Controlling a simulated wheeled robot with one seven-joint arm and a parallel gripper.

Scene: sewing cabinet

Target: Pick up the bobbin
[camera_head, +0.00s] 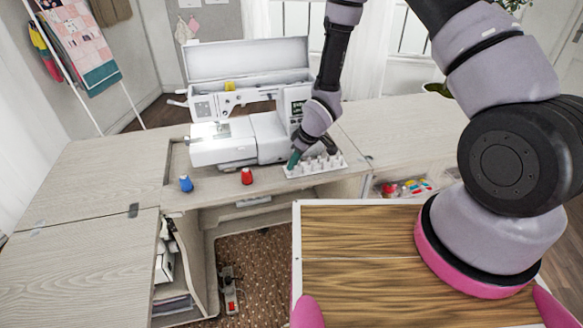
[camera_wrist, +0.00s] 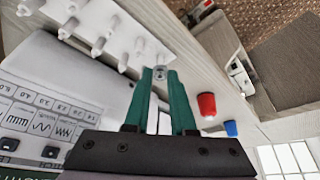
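My gripper (camera_wrist: 160,70) points down at the near edge of a white pegged rack (camera_wrist: 185,45). Its two teal fingers are a little apart. A small silver-grey piece (camera_wrist: 160,74), which looks like the bobbin, shows between the fingertips. I cannot tell whether the fingers press on it or only stand on either side of it. In the head view my gripper (camera_head: 293,160) is at the left end of the rack (camera_head: 318,170), in front of the sewing machine. The bobbin is too small or hidden to make out there.
A white sewing machine (camera_head: 225,143) stands close behind the gripper. A red spool (camera_head: 247,176) and a blue spool (camera_head: 186,183) stand to the left on the cabinet's front strip. The left cabinet leaf (camera_head: 90,180) is clear. A drawer with colourful items (camera_head: 405,187) is at right.

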